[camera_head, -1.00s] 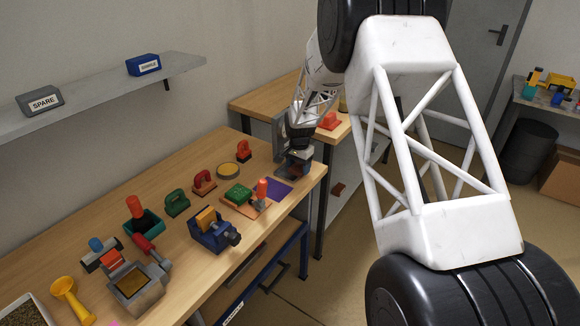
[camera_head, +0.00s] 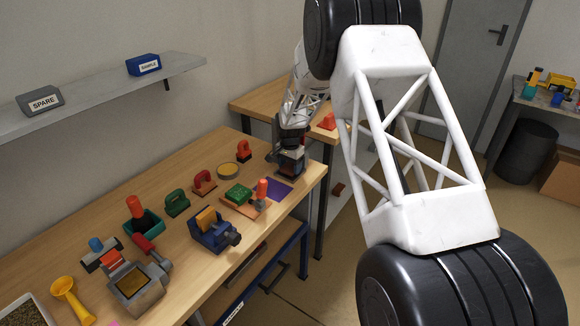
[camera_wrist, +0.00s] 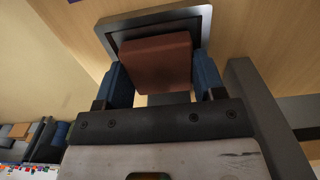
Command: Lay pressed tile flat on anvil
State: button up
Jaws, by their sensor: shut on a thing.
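My gripper (camera_wrist: 162,82) has two blue fingers and is shut on a reddish-brown block, which I take to be the pressed tile (camera_wrist: 155,62). A grey-rimmed square piece with a dark inside (camera_wrist: 207,24) lies just beyond the tile. It may be the anvil, but I cannot tell for sure, nor whether the tile touches it. In the head view my gripper (camera_head: 290,165) is low over the far right end of the bench, and the tile cannot be made out there.
A grey bar (camera_wrist: 262,115) runs close by my gripper's right side. A purple mat (camera_head: 280,191), an orange-handled tool (camera_head: 262,190), a green block (camera_head: 238,193) and a red-handled tool (camera_head: 244,151) are nearby. A blue vise (camera_head: 214,232) stands nearer on the bench (camera_head: 195,168).

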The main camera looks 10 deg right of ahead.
aim_at(290, 167)
jog(key=shift+f, duration=0.3)
jog(key=o, duration=0.8)
jog(key=shift+s+f, duration=0.1)
jog(key=shift+f, duration=0.1)
jog(key=shift+o, duration=0.6)
jog(key=shift+r, duration=0.3)
jog(key=shift+o, duration=0.2)
notch_tip(290, 167, up, 12)
jog(key=shift+r, duration=0.2)
